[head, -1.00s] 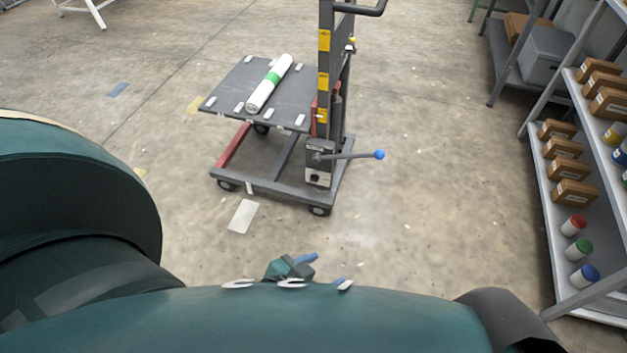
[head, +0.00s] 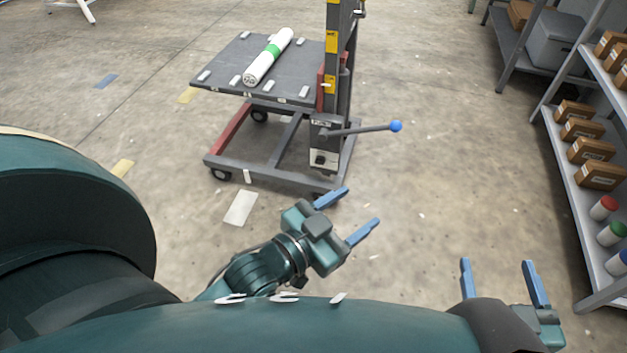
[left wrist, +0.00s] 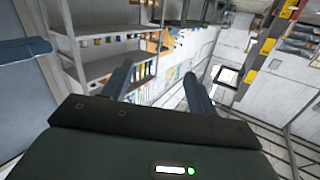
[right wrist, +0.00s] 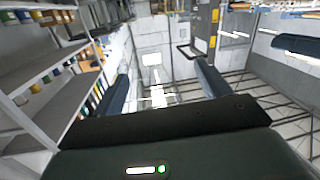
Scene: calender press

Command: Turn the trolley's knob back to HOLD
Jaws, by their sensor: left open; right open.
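The trolley (head: 270,179) stands ahead of me in the head view, with a dark platform (head: 225,68) and an upright mast. A black knob (head: 320,160) sits on a pale plate low on the mast; its setting is too small to read. A lever with a blue ball end (head: 396,126) sticks out to the right above it. My left gripper (head: 348,212) is open and empty, in front of the trolley and below the knob in the picture. My right gripper (head: 500,271) is open and empty at the lower right, apart from the trolley.
A white roll with a green band (head: 268,58) lies on the platform. A shelf rack (head: 565,190) with cartons and several capped jars stands on the right. The floor between the trolley and the rack is clear. A pale sheet (head: 240,208) lies on the floor.

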